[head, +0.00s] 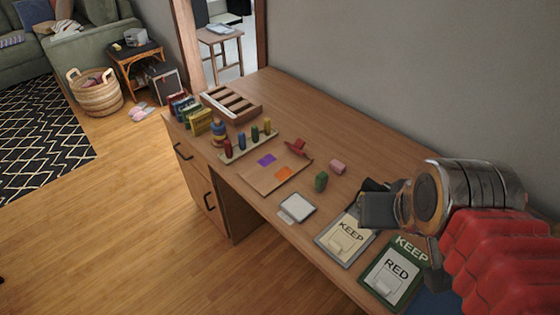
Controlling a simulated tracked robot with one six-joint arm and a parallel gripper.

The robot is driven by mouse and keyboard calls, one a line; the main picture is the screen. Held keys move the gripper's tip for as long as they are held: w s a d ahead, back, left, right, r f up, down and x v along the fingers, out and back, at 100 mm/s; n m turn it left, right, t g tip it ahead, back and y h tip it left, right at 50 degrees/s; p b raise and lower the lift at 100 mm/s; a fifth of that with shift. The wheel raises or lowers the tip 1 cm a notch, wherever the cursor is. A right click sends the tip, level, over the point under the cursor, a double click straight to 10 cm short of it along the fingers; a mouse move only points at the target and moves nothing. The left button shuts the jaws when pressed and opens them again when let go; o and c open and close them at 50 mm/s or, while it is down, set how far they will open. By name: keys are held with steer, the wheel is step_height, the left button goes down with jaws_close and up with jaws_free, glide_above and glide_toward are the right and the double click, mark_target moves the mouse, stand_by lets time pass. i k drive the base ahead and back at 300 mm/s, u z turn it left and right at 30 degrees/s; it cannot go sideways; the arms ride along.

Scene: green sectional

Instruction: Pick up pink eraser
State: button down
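A small pink block (338,166), which looks like the pink eraser, lies on the wooden desk right of the middle in the head view. A small green block (321,181) stands just in front of it, to its lower left. My gripper (374,200) reaches in from the right above the desk, to the lower right of the pink block and apart from it. Its dark fingers point left. The near finger covers much of the far one, so the gap between them is unclear. I see nothing held.
A tan board (262,180) with purple and orange patches and a red piece (298,148) lie left of the pink block. A peg stand (248,146) and slotted wooden tray (231,104) are farther back. A KEEP card tray (345,240) is below my gripper. A wall runs behind.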

mark_target(335, 166)
steer(key=u, duration=1.4)
steer(key=i, duration=1.3)
steer(key=z, duration=0.45)
